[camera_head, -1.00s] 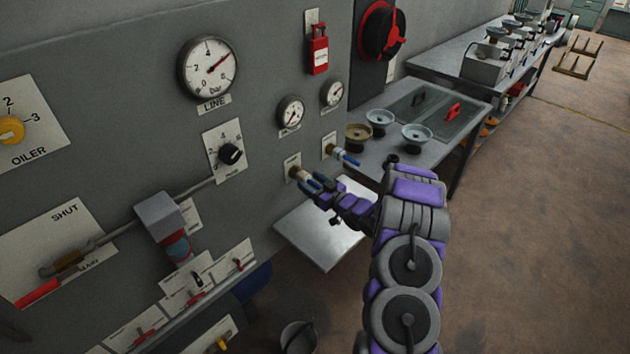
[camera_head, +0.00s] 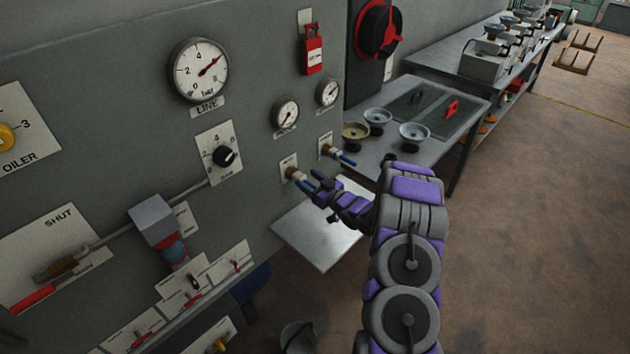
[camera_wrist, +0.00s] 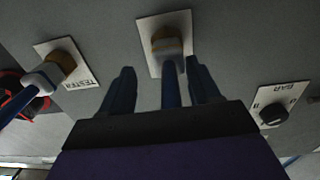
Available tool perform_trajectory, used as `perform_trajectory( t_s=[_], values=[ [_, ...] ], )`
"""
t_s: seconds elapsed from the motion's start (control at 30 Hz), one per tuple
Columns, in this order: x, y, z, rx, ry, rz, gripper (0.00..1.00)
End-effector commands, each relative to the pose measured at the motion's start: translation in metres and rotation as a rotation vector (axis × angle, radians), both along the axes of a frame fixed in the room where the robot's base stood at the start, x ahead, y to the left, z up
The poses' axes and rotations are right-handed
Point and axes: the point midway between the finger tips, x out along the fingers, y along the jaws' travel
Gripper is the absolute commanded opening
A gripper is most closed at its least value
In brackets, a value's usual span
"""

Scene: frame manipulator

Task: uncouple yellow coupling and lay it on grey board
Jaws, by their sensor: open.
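A yellowish-brown coupling with a pale band (camera_head: 294,174) sits on a white plate on the grey wall panel. In the wrist view the coupling (camera_wrist: 167,42) is straight ahead, with a blue stem (camera_wrist: 170,88) running from it between my fingers. My gripper (camera_head: 318,181) is open just in front of this coupling; its dark fingers stand on either side of the stem in the wrist view (camera_wrist: 158,88). A grey board (camera_head: 318,236) lies below the couplings, bare where visible. My gripper does not appear to be closed on anything.
A second similar coupling with a blue stem (camera_head: 335,154) is close by; its plate reads TESTER in the wrist view (camera_wrist: 80,72). A dial marked BAR (camera_wrist: 272,116) is at right there. A bench with bowls (camera_head: 413,134) stands behind.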

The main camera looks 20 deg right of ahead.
Motion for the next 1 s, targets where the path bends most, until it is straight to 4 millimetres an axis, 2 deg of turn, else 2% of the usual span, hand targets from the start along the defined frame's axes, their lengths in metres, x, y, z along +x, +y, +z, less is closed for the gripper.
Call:
perform_trajectory(
  t_s=[0.03,0.43,1.0],
  values=[
    [0.010,0.005,0.018,-0.013,-0.039,0.008,0.62],
    [0.008,0.008,0.015,-0.012,-0.033,0.009,0.62],
    [0.002,0.026,0.008,-0.011,-0.019,0.012,0.62]
  ],
)
